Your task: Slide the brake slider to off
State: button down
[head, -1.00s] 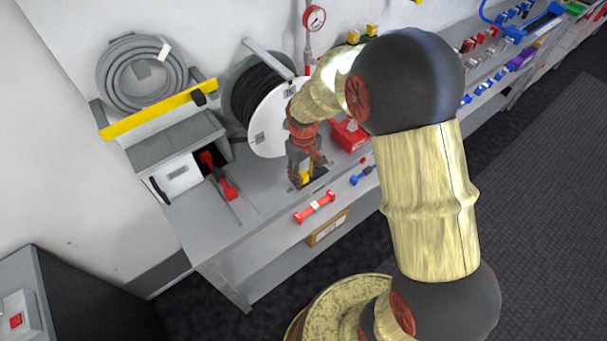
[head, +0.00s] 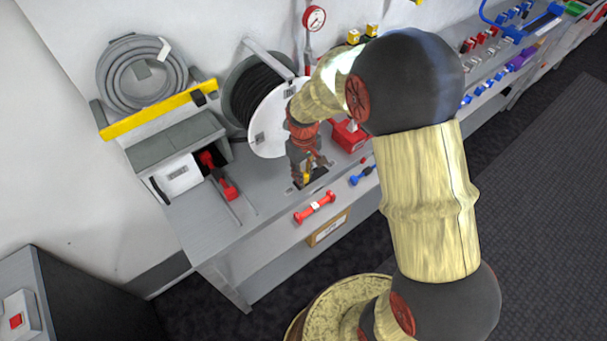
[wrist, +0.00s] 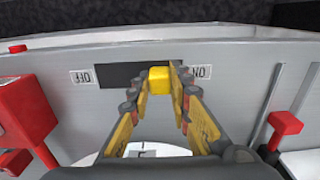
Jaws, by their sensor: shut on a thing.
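The brake slider is a yellow block (wrist: 160,79) in a dark slot (wrist: 115,76) in the grey bench top. In the wrist view it sits toward the right end of the slot, near the upside-down ON label (wrist: 198,72). The OFF label (wrist: 82,77) is at the slot's left end, with bare dark slot between. My gripper (wrist: 158,86) is shut on the slider, one finger on each side. In the head view my gripper (head: 308,178) reaches down to the bench near its front edge and hides most of the slider.
A red-handled lever (head: 229,190) stands left of my gripper in the head view. A red box (head: 348,135) is to its right and a cable reel (head: 270,125) behind it. A red dumbbell-shaped piece (head: 314,208) and a blue one (head: 362,175) are at the front edge.

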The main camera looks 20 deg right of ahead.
jog(key=shift+d, duration=0.1)
jog(key=d, duration=0.2)
jog(key=w+d+p, duration=0.1)
jog(key=d, duration=0.1)
jog(key=w+d, duration=0.1)
jog(key=shift+d+p, duration=0.3)
jog(key=shift+d, duration=0.1)
jog(key=c, duration=1.7)
grip_release()
jog(key=shift+d, duration=0.15)
jog(key=shift+o, duration=0.3)
notch_tip(320, 180, up, 12)
